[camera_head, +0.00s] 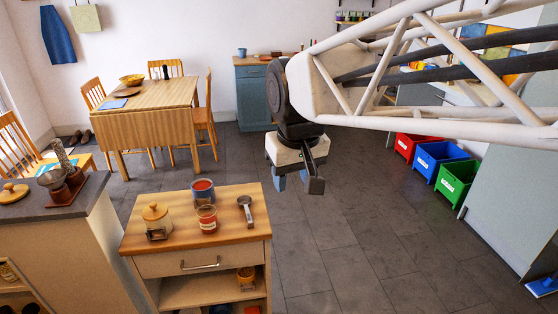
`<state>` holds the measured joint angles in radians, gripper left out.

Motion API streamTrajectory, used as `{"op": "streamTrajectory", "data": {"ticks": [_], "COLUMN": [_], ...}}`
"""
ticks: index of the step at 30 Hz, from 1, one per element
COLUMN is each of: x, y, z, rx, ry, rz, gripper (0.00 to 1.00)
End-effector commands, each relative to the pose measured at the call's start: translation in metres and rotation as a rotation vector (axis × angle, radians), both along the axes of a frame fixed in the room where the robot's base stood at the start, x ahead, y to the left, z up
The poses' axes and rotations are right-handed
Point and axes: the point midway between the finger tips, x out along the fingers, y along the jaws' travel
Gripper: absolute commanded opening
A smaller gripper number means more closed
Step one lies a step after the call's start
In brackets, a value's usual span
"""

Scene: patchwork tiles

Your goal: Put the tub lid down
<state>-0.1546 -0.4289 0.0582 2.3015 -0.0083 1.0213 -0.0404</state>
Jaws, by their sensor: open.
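My gripper (298,182) hangs over the floor to the right of the wooden-topped cart (180,242), pointing down. Its jaws are apart, with nothing seen between them. A round wooden lid with a knob (13,193) lies on the dark counter at the far left, well away from my gripper. I cannot tell if it is the tub lid. On the cart stand a jar with a wooden lid on it (156,215), a blue tub with a red top (203,190) and a red-and-clear jar (207,218). A scoop-like utensil (246,210) lies to their right.
A grinder-like object (62,185) stands on the dark counter (85,204). A wooden table (145,105) with chairs is at the back left. Red (415,146), blue (440,160) and green (456,178) bins stand at right. The floor below my gripper is clear.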

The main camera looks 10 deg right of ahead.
Motion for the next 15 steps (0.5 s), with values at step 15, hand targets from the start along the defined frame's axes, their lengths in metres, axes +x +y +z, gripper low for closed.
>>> {"op": "streamTrajectory", "data": {"ticks": [15], "x": [-0.109], "y": [-0.063], "z": [-0.069], "rx": [0.013], "ry": [-0.039], "rz": [-0.201], "gripper": [0.47]}}
